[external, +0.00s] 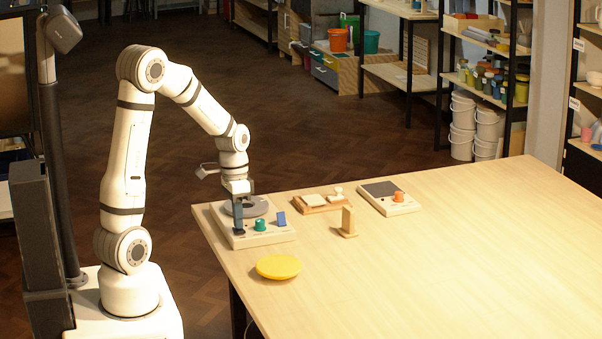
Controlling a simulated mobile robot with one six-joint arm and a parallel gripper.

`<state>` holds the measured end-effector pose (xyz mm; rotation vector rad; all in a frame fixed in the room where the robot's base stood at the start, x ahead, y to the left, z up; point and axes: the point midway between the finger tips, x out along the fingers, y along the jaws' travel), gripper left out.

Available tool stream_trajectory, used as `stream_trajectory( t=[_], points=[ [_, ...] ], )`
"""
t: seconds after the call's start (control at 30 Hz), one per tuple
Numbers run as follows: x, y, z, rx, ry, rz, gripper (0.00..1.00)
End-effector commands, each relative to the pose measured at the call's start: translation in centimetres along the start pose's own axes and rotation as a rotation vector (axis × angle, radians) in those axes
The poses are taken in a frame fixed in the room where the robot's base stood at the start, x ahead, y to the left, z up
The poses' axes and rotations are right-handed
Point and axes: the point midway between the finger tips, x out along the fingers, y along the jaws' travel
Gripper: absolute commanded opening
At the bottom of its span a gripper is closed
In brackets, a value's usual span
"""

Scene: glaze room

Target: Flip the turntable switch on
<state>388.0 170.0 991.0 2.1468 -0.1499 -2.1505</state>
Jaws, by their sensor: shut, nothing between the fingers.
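The turntable unit (268,238) is a cream base near the table's left corner, with a grey round disc (259,205) on top. A green knob (260,225) and a small blue tilted piece (281,218), which looks like the switch, sit along its front. I cannot tell from this view whether the switch is on or off. My gripper (238,230) points down over the left front of the unit, left of the green knob and apart from the blue piece. It is shut and empty. It hides part of the disc and base; contact with the base cannot be made out.
A yellow disc (278,267) lies in front of the unit. A small wooden stand (348,222) is to the right. Behind are a wooden board (312,203) with pale blocks and a cream unit with an orange knob (398,196). The table's right side is clear.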

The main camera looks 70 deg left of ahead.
Motion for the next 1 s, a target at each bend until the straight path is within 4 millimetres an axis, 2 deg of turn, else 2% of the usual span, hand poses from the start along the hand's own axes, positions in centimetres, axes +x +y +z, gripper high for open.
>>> stream_trajectory(
  t=[0.23,0.37,0.63,0.9,1.0],
  points=[
    [-0.2,0.0,0.0,0.001,0.001,0.000,0.00],
    [-1.2,0.1,0.0,0.001,0.002,-0.001,0.00],
    [-5.8,-0.1,-0.1,0.002,0.007,-0.004,0.00],
    [-11.5,0.0,-0.1,0.001,0.005,-0.003,0.00],
    [-12.8,0.0,0.0,0.001,0.003,-0.001,0.00]
  ],
)
